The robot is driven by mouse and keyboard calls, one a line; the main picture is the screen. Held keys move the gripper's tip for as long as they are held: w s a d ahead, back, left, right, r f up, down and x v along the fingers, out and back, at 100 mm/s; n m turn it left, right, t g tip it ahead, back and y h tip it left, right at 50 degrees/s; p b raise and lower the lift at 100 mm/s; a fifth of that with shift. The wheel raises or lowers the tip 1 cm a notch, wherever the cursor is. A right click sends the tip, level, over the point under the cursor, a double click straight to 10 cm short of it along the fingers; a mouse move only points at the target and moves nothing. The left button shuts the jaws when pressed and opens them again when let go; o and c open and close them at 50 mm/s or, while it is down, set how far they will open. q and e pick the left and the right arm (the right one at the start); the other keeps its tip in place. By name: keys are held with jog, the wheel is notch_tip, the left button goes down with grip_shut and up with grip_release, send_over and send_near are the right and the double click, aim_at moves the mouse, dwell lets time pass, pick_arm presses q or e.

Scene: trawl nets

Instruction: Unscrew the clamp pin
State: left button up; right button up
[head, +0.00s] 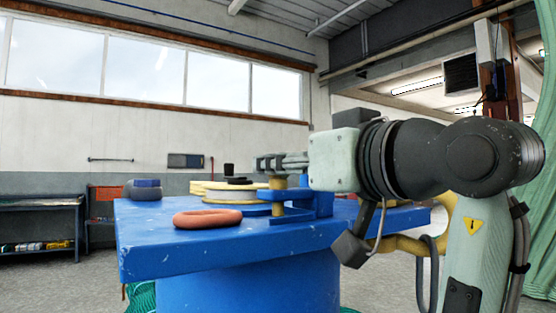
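A blue clamp (323,204) stands on the blue table (200,256), right of its middle. A dull yellow upright pin (278,207) stands at the clamp's left side and looks like the clamp pin. My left gripper (268,162) lies level, its dark fingers pointing left, just above the pin's top in the picture. I see the fingers from the side, so their gap is hidden. I cannot tell whether they touch the pin. My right gripper is not in view.
An orange ring (208,218) lies near the table's front edge. A pale spool (236,194) lies behind it, left of the clamp. A grey ring (145,193) with a blue block on it is at the back left. Green netting (141,298) hangs below the table.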

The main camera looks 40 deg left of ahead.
pick_arm(q)
jog(key=shift+w+a, duration=0.25)
jog(key=shift+a, duration=0.3)
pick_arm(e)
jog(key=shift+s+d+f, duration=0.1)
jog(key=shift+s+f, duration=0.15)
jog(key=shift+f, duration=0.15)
pick_arm(q)
jog(key=shift+c, duration=0.3)
grip_shut()
